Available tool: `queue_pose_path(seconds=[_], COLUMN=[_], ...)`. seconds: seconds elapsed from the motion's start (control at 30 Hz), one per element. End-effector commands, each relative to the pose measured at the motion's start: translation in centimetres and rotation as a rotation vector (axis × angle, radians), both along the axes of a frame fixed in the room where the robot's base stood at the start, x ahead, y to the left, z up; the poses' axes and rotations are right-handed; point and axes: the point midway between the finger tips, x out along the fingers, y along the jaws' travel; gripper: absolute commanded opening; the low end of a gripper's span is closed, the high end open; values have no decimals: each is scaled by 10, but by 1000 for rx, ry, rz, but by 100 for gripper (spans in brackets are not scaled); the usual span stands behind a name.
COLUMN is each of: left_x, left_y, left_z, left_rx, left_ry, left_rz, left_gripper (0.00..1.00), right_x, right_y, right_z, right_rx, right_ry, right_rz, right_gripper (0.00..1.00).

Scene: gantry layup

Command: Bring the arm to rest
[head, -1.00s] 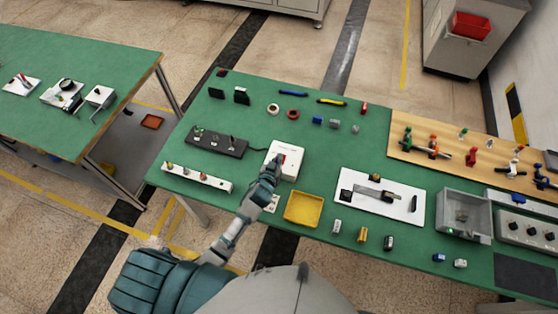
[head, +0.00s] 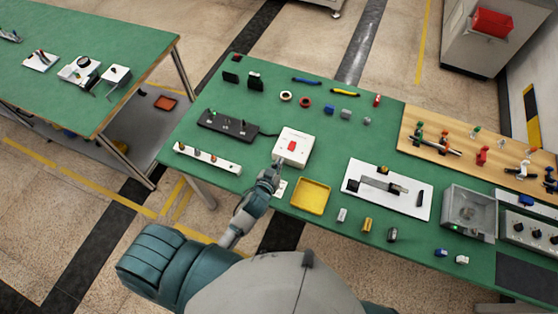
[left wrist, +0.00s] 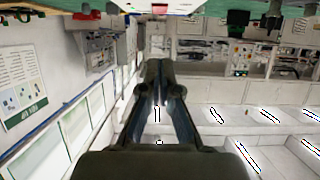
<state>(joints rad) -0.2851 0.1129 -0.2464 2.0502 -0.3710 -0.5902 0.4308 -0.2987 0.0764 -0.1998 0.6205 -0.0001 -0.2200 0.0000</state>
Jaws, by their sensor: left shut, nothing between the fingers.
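My left gripper (head: 279,164) is shut and empty. In the head view it points at the near edge of a white box with a red rocker switch (head: 292,146) on the green table. The fingertips lie just in front of the box; whether they touch it I cannot tell. In the left wrist view the shut fingers of my left gripper (left wrist: 158,75) fill the middle, with the room seen beyond them. My right gripper is not in view.
A yellow tray (head: 310,197) lies right of my left gripper. A black switch panel (head: 228,127) and a white strip with knobs (head: 208,159) lie to its left. A white board with a lever (head: 388,189) and a grey box (head: 468,213) stand further right.

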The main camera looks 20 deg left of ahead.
Motion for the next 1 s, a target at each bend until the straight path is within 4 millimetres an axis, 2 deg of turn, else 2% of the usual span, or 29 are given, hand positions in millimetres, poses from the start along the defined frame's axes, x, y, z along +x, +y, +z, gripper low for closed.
queue_pose_path(seconds=[0.27, 0.37, 0.47, 0.7, 1.0], left_x=[0, -6, -29, -110, -200], left_y=[0, 4, 16, 36, 41], left_z=[0, -3, -15, -40, -44], left_rx=[-1, 3, 22, 72, 111], left_ry=[0, 31, 140, 488, 807], left_rz=[0, 9, 35, 32, -69], left_gripper=[0, 0, 0, 0, 0], right_x=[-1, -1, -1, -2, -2], right_y=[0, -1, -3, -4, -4], right_z=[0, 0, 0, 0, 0], right_rx=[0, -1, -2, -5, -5], right_ry=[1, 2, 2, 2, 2], right_rz=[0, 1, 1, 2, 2], right_gripper=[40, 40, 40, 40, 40])
